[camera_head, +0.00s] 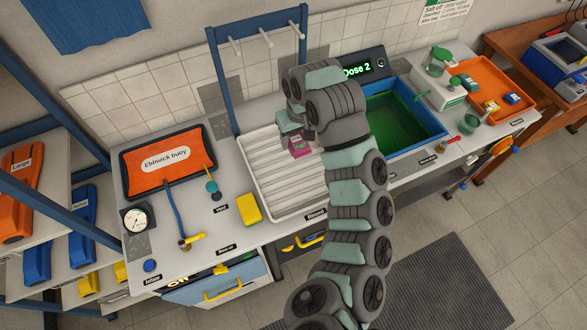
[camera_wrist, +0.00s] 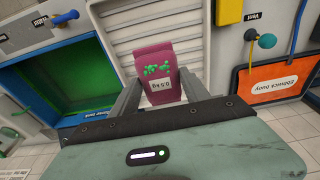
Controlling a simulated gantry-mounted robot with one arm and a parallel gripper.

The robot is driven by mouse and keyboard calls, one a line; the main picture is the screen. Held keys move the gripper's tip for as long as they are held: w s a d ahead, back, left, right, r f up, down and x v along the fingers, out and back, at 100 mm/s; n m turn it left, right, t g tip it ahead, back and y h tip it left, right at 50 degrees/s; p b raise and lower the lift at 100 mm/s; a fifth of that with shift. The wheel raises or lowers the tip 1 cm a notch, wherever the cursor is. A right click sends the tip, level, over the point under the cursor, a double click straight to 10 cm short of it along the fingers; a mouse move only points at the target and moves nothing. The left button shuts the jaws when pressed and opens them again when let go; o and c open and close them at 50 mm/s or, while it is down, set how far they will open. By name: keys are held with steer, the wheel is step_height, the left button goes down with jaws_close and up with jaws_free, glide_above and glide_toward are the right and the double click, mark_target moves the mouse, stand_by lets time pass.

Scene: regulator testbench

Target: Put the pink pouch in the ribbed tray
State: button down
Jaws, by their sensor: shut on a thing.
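The pink pouch (camera_wrist: 156,68) is between my gripper's two fingers in the wrist view. It has green marks and a pale label on its face. My gripper (camera_wrist: 160,92) is shut on it. In the head view the pouch (camera_head: 299,147) shows below my gripper (camera_head: 297,138), over the white ribbed tray (camera_head: 258,172). The ribbed tray also fills the area behind the pouch in the wrist view (camera_wrist: 190,30). I cannot tell whether the pouch touches the tray's ribs. My arm hides the tray's right part in the head view.
A green-bottomed blue basin (camera_head: 395,118) lies right of the tray. A yellow block (camera_head: 248,208) and a valve with a blue hose (camera_head: 190,240) stand to the left. A blue rack with pegs (camera_head: 258,42) rises behind the tray. An orange tray (camera_head: 495,82) is at the far right.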

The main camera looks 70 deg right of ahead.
mark_target(300, 148)
step_height(300, 148, down, 12)
steer(key=b, duration=0.3)
steer(key=shift+f, duration=0.1)
steer(key=shift+f+p, duration=0.3)
steer(key=shift+f, duration=1.95)
steer(key=c, duration=0.5)
jaws_free()
steer(key=shift+f, duration=0.1)
steer(key=r+p, duration=0.1)
steer(key=r, duration=0.3)
steer(key=s+r, duration=0.1)
steer(key=r, duration=0.3)
steer(key=a+r+p, duration=0.1)
steer(key=r, duration=0.3)
steer(key=shift+s+a+p, duration=0.1)
steer(key=shift+s+p, duration=0.1)
steer(key=shift+p, duration=0.15)
